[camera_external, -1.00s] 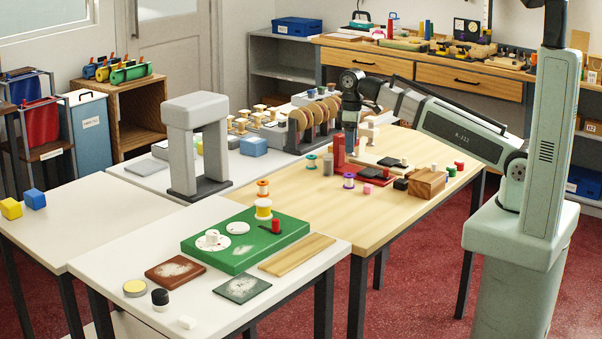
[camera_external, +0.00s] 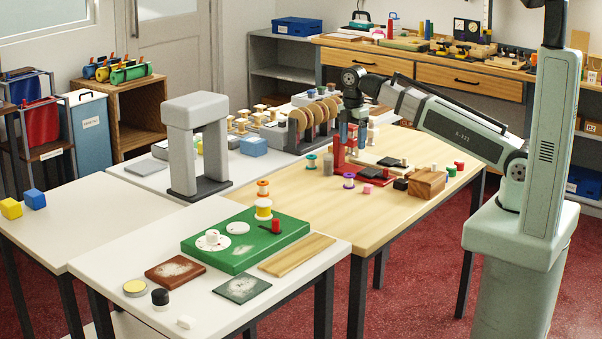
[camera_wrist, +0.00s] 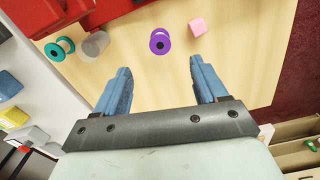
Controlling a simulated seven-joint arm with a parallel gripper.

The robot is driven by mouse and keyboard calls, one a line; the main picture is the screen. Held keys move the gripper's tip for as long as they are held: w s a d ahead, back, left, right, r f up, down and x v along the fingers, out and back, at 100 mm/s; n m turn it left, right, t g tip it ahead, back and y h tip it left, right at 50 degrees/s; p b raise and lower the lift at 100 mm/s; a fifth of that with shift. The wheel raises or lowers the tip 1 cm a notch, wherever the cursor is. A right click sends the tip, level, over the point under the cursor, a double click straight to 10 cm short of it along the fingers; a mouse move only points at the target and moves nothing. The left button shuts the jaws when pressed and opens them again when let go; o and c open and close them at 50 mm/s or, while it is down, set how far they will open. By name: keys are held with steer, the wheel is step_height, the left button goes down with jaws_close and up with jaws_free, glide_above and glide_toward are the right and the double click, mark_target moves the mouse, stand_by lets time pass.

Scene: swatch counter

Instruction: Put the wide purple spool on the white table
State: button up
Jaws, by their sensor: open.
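The wide purple spool (camera_external: 349,180) stands on the wooden table, near the red stand.
A pink block (camera_wrist: 197,27), a teal spool (camera_wrist: 60,47) and a grey cylinder (camera_wrist: 95,44) are near the purple spool. The red stand (camera_external: 338,150) is close to my gripper. The green board (camera_external: 200,252), dark mats and a wooden slat (camera_external: 297,254) occupy much of the white table.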

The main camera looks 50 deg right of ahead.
mark_target(350, 174)
step_height(350, 174, down, 8)
steer(key=shift+f, duration=0.1)
steer(key=shift+w+a+f, duration=0.1)
steer(key=shift+a+f, duration=0.05)
steer(key=shift+f, duration=1.2)
steer(key=shift+w+a+f, duration=0.1)
steer(key=shift+a+f, duration=0.05)
steer(key=shift+f, duration=1.15)
steer(key=c, duration=1.2)
steer(key=shift+r, duration=0.15)
step_height(350, 174, up, 10)
steer(key=shift+f, duration=0.2)
steer(key=shift+r, duration=0.1)
